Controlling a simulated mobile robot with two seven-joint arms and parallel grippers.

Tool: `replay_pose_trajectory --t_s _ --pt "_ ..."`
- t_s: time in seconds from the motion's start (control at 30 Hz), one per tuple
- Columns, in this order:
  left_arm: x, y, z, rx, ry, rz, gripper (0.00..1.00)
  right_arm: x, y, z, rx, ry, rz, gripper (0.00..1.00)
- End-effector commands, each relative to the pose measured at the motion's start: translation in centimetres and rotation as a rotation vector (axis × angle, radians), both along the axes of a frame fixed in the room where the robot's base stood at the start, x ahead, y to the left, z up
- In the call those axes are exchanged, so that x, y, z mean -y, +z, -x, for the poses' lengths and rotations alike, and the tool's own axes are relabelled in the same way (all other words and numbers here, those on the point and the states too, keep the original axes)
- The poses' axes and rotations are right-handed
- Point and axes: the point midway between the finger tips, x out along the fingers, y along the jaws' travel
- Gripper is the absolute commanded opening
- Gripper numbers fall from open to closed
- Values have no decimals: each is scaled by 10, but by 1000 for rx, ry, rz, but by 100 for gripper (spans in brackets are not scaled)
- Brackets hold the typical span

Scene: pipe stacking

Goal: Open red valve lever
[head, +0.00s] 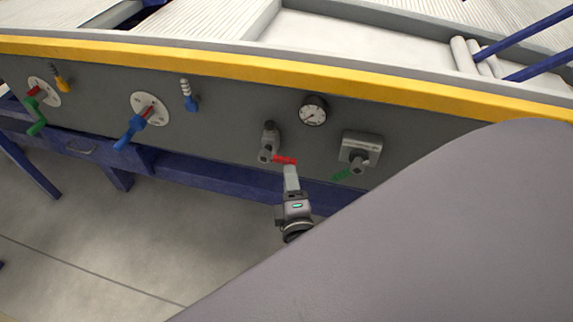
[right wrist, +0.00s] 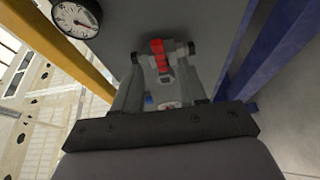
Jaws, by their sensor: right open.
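The red valve lever (head: 286,160) sticks out to the right from a grey valve body (head: 269,140) on the grey panel in the head view. My right gripper (head: 290,170) is just below the lever, its fingers pointing up at it. In the right wrist view the red lever (right wrist: 158,50) appears between the two fingertips of my open right gripper (right wrist: 163,60). I cannot tell whether a finger touches it. My left gripper is in neither view.
A blue crank (head: 131,131) and green crank (head: 37,118) are left. A yellow rail (head: 220,62) runs above; a blue beam passes below.

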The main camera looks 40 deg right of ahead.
Motion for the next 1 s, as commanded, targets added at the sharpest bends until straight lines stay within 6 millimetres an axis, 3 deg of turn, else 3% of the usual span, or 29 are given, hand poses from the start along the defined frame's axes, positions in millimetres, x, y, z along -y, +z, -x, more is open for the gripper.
replay_pose_trajectory --t_s 0.4,0.8,0.93,1.0 --pt "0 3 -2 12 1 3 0 26 1 -52 0 1 2 42" --pt "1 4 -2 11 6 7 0 31 1 -59 -1 0 0 42" --pt "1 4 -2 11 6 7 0 31 1 -59 -1 0 0 0" --pt "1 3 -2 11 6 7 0 31 1 -59 -1 1 0 0"
